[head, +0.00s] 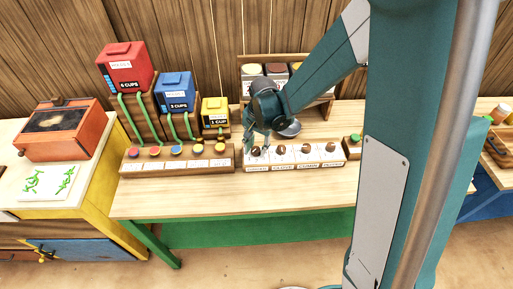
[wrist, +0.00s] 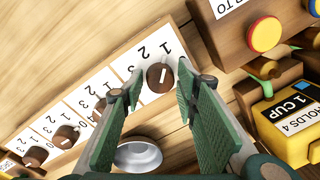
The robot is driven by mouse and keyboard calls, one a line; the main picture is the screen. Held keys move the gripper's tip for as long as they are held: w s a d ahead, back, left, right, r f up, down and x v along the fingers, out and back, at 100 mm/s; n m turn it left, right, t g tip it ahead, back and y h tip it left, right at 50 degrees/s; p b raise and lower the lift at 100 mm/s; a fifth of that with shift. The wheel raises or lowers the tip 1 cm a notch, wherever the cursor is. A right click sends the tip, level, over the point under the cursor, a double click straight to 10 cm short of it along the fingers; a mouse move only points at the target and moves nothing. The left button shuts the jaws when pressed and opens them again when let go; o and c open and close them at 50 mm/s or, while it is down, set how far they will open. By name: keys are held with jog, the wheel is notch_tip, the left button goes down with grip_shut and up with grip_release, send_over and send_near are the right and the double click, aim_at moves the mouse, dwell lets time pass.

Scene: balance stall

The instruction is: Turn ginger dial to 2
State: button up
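The ginger dial (head: 257,151) is a brown round knob at the left end of the white dial panel (head: 295,166) in the head view. In the wrist view the ginger dial (wrist: 160,76) shows a white mark, with 1, 2 and 3 printed around it. I cannot tell for sure which number the mark points to. My gripper (head: 257,140) is at this dial, pointing down. In the wrist view its green fingers (wrist: 160,82) are open, one on each side of the dial, with gaps that look clear. Whether they touch it is unclear.
Several more brown dials (head: 306,150) run along the panel to the right. A wooden box with coloured buttons (head: 177,151) stands close on the left. A yellow 1-cup box (head: 215,111) is behind it. A grey bowl (head: 288,128) sits behind the panel. The table front is clear.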

jog(key=c, duration=0.5)
jog(key=shift+n, duration=0.4)
jog(key=n+b, duration=0.2)
jog(key=n, duration=0.1)
jog(key=shift+f+n, duration=0.1)
jog(key=shift+n, duration=0.3)
jog(key=n+b, duration=0.1)
jog(key=n, duration=0.3)
jog(key=shift+w+g+b, duration=0.15)
jog(key=shift+g+b, duration=0.2)
jog(key=shift+g, duration=0.05)
jog(key=o, duration=0.9)
